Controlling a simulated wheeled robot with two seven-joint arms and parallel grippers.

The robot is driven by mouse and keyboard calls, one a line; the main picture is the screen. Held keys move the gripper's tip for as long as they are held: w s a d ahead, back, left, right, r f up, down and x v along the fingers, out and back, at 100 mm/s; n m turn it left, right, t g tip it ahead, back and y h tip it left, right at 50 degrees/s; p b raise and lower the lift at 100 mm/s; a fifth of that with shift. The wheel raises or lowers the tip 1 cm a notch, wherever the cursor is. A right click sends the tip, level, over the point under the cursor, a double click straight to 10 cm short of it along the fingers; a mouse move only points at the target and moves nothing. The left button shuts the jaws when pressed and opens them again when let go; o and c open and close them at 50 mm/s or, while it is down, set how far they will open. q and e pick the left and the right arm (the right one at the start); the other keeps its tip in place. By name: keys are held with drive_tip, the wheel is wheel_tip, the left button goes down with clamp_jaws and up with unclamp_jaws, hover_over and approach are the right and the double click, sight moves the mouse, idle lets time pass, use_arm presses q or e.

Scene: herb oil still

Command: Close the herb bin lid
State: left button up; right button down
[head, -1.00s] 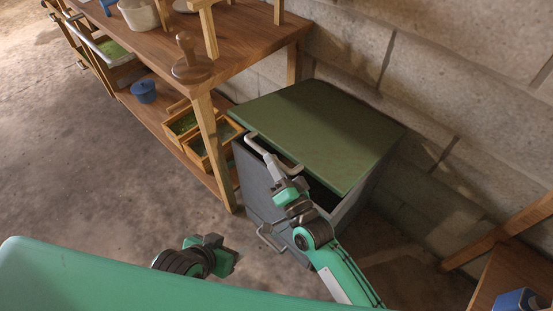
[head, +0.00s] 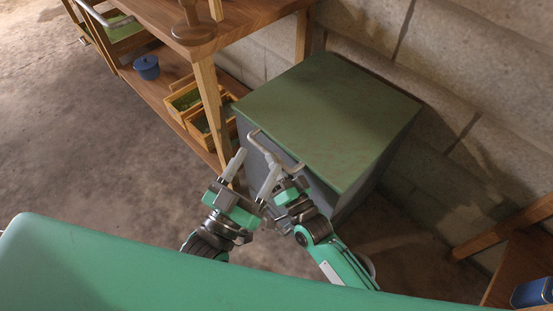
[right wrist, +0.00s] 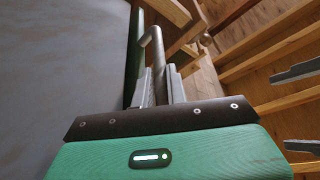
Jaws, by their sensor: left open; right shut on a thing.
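The herb bin is a grey box (head: 330,197) with a green lid (head: 335,115) that lies flat over its top, with no clear gap showing at the front. A light metal handle (head: 263,145) runs along the lid's front edge. My right gripper (head: 273,167) is shut on this handle; the handle bar (right wrist: 155,50) also shows between its fingers in the right wrist view. My left gripper (head: 254,172) is open and empty, in front of the bin and just left of the right gripper. Both grippers hide part of the bin's front.
A wooden bench (head: 262,28) stands left of the bin, with wooden boxes (head: 188,100) and a blue pot (head: 146,67) on its low shelf. A block wall (head: 470,90) is close behind. Open floor (head: 80,150) lies at the left.

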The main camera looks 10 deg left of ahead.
use_arm(q)
wheel_tip(320, 180, up, 6)
drive_tip(key=a+t+b, duration=0.1)
drive_tip(key=a+t, duration=0.1)
drive_tip(key=t, duration=0.2)
drive_tip(key=shift+s, duration=0.4)
use_arm(e)
wheel_tip(320, 180, down, 2)
drive_tip(key=shift+f, duration=0.2)
drive_tip(key=shift+s+f, duration=0.1)
drive_tip(key=shift+f, duration=0.05)
drive_tip(key=c, duration=1.5)
unclamp_jaws()
drive_tip(key=shift+o, duration=0.5)
use_arm(q)
drive_tip(key=shift+w+f, duration=0.1)
use_arm(e)
drive_tip(key=shift+r, duration=0.2)
drive_tip(key=shift+d, duration=0.1)
